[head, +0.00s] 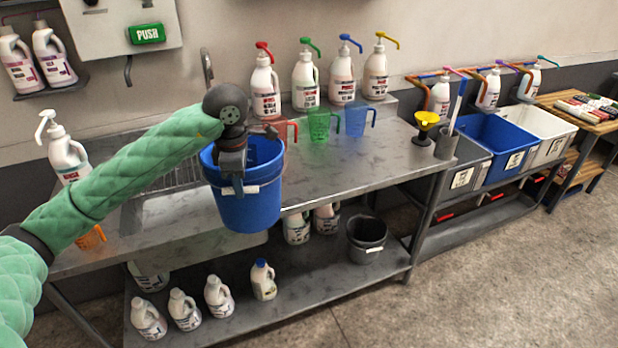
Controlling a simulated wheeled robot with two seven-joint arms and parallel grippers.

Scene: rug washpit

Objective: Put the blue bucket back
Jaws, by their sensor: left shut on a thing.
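The blue bucket (250,207) is in the head view, left of centre, upright in front of the steel bench's front edge. It overlaps the bench top in the picture. My left gripper (233,172) is shut on the bucket at its near left side, and the dark wrist hides part of the rim. A dark grey bucket (367,236) stands on the bench's lower shelf at its right end. The steel bench (340,175) has a bare stretch of top to the right of the blue bucket. My right gripper is not in view.
Red, green (319,125) and blue measuring jugs stand on the bench behind the bucket, with pump bottles (341,80) along the back. Several jugs (218,296) line the lower shelf. Blue and white bins (497,146) stand at the right. Floor (480,270) at the front right is clear.

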